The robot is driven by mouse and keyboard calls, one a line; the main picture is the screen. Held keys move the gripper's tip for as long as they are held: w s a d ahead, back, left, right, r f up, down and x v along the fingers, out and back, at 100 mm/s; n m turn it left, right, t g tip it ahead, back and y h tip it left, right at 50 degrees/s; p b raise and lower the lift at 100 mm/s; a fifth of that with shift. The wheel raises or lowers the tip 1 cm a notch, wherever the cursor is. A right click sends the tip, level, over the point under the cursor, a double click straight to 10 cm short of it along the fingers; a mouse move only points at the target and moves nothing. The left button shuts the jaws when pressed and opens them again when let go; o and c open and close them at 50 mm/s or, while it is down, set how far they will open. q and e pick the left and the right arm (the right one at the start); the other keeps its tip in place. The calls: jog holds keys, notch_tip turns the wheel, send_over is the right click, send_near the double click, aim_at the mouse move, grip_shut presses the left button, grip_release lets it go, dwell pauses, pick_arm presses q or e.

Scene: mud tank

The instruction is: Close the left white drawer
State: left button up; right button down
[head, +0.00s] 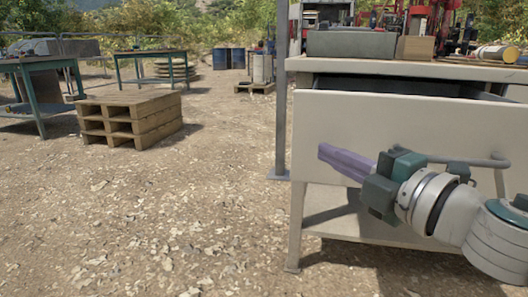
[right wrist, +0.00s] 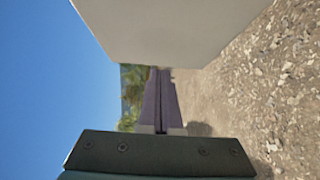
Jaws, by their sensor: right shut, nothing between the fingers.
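The white drawer (head: 340,115) sticks out of the workbench on the right of the head view; a dark gap shows its open top. Its grey bar handle (head: 490,161) is partly behind my right arm. My right gripper (head: 325,155) has its purple fingers together and empty, pointing left in front of the drawer's lower left face. The fingers also show in the right wrist view (right wrist: 160,75), beside a pale flat panel (right wrist: 170,30) that seems to be the drawer front. I cannot tell whether they touch it. My left gripper is out of view.
The workbench top (head: 420,70) carries a grey box (head: 350,44), a cardboard box (head: 415,49) and tools. A grey post (head: 281,100) stands at its left. Stacked pallets (head: 130,118) and green tables (head: 150,58) stand farther left. The gravel ground between is clear.

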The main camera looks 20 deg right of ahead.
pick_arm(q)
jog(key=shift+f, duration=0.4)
pick_arm(e)
jog(key=shift+w+d, duration=0.6)
jog(key=shift+w, duration=0.3)
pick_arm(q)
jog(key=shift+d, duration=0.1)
